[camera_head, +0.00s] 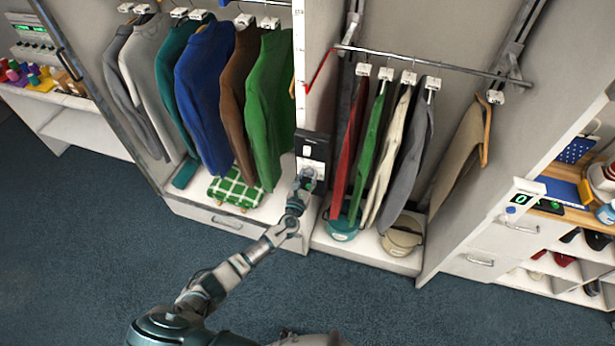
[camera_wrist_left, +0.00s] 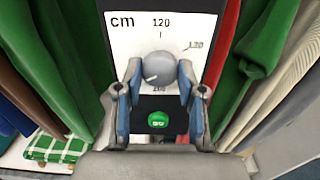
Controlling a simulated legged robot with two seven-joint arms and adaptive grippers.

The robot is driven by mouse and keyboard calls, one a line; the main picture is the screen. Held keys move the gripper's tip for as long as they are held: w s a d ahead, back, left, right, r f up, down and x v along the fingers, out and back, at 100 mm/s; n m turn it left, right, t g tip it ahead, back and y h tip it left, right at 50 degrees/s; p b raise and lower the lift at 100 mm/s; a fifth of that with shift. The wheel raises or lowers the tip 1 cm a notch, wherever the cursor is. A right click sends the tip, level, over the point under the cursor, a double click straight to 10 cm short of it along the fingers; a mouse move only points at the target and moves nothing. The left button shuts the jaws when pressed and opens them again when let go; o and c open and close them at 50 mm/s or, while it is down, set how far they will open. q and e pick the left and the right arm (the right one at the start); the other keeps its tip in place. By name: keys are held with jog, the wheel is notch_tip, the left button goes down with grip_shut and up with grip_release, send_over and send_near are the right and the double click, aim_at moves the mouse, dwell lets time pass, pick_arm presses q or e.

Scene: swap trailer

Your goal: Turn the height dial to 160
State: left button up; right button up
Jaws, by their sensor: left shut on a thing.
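The height dial (camera_wrist_left: 158,66) is a round grey knob on a white plate (camera_wrist_left: 126,30) marked "cm", with "120" at the top. Another number shows at the right, tilted and hard to read; a label below the knob is partly covered. A short pale line on the knob points to the lower left. My left gripper (camera_wrist_left: 160,98) is shut on the dial, one blue-padded finger at each side. In the head view my left gripper (camera_head: 306,180) reaches the dark panel (camera_head: 312,147) on the divider between the two wardrobe bays. My right gripper is not in view.
A green round button (camera_wrist_left: 157,120) sits just below the knob. Green garments (camera_head: 268,100) hang left of the panel and a red one (camera_head: 347,150) hangs close at its right.

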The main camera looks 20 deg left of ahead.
pick_arm(q)
jog(key=shift+s+f, duration=0.1)
jog(key=shift+f, duration=0.15)
jog(key=o, duration=1)
jog(key=shift+c, duration=0.2)
jog(key=shift+o, duration=0.9)
jog(key=shift+r, duration=0.1)
jog(key=s, duration=1.1)
jog(key=shift+s+a, duration=0.25)
jog(key=shift+s, duration=0.1)
